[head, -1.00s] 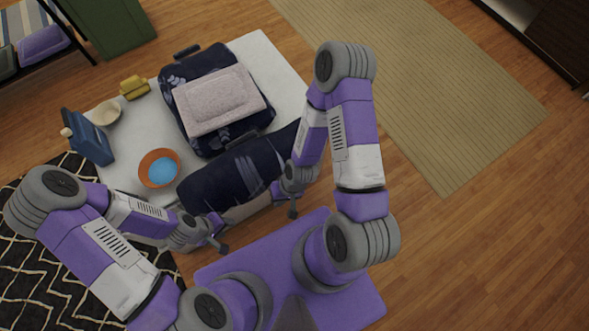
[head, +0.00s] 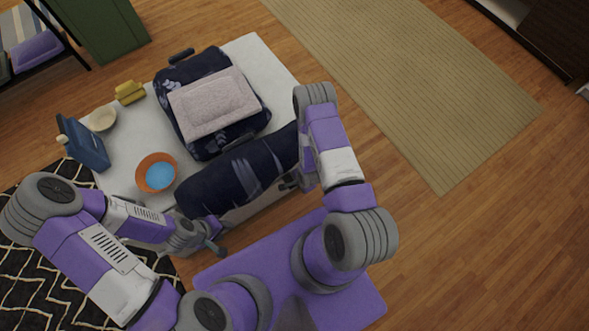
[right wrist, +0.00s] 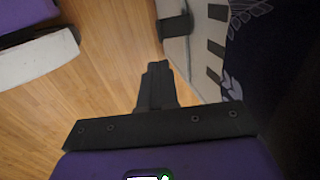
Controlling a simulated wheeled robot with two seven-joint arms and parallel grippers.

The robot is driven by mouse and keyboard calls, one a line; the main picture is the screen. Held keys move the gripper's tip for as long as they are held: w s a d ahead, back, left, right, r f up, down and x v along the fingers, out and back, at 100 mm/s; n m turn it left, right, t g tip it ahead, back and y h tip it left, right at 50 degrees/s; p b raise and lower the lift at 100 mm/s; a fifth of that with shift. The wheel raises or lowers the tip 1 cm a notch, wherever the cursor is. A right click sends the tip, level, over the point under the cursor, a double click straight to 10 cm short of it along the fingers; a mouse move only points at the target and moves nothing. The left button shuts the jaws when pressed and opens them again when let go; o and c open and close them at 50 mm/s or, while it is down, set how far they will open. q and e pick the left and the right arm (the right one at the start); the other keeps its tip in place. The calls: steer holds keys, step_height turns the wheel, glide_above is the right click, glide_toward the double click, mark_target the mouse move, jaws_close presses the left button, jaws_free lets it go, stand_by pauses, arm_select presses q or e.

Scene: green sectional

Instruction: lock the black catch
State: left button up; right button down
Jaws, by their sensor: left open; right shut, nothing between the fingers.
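A navy, leaf-patterned case (head: 235,180) with a pale front side lies along the near edge of the white table. In the right wrist view its pale side (right wrist: 178,55) and patterned top (right wrist: 265,50) show at the right. A dark piece on the pale side, possibly the black catch (right wrist: 176,26), lies beyond my fingertips; whether it is locked I cannot tell. My right gripper (right wrist: 157,70) is shut and empty, apart from that piece. In the head view it is partly hidden by my arm, near the case's right end. My left gripper (head: 221,250) is open before the case's near left part.
Behind the case sits a navy patterned bag (head: 185,85) with a pale folded cloth (head: 213,103). An orange bowl (head: 157,160) with blue inside, a cream bowl (head: 102,118), a blue box (head: 85,145) and a yellow object (head: 130,92) stand on the table (head: 265,60).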

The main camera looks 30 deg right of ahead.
mark_target(293, 187)
steer(key=b+x, duration=0.5)
steer(key=x, duration=0.9)
steer(key=shift+a, duration=0.1)
